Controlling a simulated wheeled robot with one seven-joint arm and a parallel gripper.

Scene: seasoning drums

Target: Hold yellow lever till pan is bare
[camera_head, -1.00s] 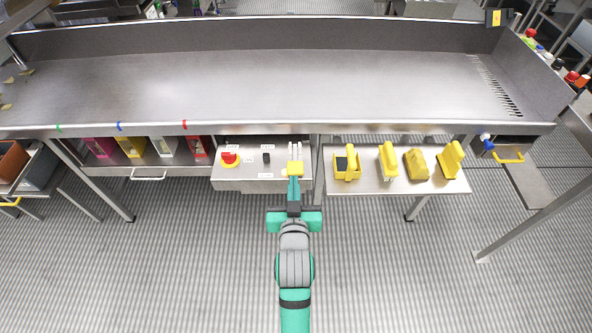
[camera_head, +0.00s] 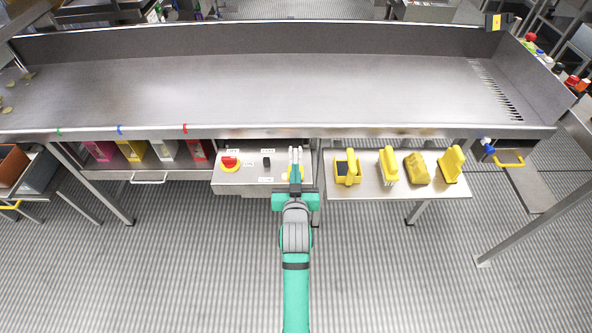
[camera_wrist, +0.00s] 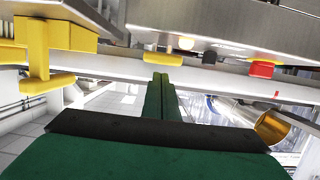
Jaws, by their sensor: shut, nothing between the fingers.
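A yellow lever (camera_head: 301,173) with a pale linkage behind it sits at the right end of a grey control box (camera_head: 240,183). My gripper (camera_head: 295,163) is over the lever, its closed green fingers hiding the middle of it; whether they touch it I cannot tell. In the wrist view my gripper (camera_wrist: 160,82) shows its fingers together with nothing between them. The long metal pan (camera_head: 250,90) is mostly bare, with several small tan pieces (camera_head: 28,77) at its far left end.
A red button (camera_head: 229,163) and a black knob (camera_head: 266,161) sit left of the lever. A shelf (camera_head: 340,190) to the right holds several yellow tools (camera_head: 388,166). Coloured bins (camera_head: 131,150) stand under the pan at left. The floor around my arm is clear.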

